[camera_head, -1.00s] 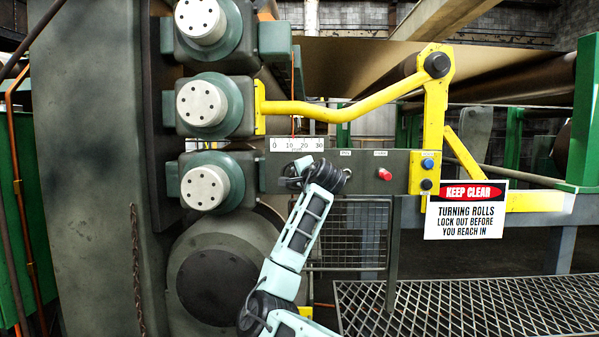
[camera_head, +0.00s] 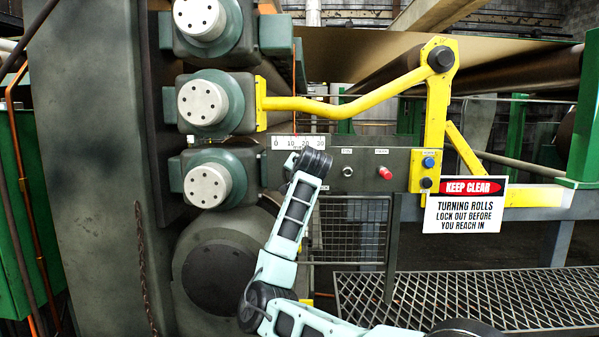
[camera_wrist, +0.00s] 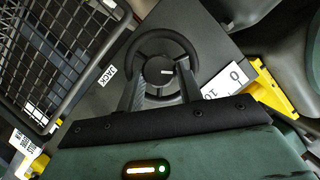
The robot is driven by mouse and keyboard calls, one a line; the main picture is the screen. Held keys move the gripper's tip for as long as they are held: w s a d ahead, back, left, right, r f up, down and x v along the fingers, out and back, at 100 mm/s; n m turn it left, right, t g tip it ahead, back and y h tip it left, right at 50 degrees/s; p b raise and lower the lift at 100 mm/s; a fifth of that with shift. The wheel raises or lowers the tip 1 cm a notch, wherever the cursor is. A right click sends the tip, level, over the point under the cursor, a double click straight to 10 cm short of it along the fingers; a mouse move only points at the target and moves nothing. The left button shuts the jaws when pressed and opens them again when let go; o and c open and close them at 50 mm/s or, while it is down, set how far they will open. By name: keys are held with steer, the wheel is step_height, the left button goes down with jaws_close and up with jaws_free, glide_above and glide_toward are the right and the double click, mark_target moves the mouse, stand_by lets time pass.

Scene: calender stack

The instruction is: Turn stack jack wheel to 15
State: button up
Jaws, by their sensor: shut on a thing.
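The stack jack wheel (camera_wrist: 135,50) is a dark ring around a round hub with a small white mark, beside a JACK label, in the wrist view. My gripper (camera_wrist: 160,82) has its two fingers shut on the wheel, one on each side of the hub. In the head view my wrist covers the wheel and gripper. The white scale plate (camera_head: 298,141), marked 0 to 30, sits just above. A thin orange-red line meets it a little right of 10; its exact reading is too small to tell.
A red button (camera_head: 385,172) and a blue button (camera_head: 428,162) are on the panel to the right. A yellow lever arm (camera_head: 345,108) spans above. A KEEP CLEAR sign (camera_head: 464,205) hangs at the right. A mesh guard (camera_head: 352,225) stands below the panel.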

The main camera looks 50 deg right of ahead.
steer(key=shift+f, duration=0.15)
steer(key=o, duration=1)
steer(key=shift+a, duration=0.1)
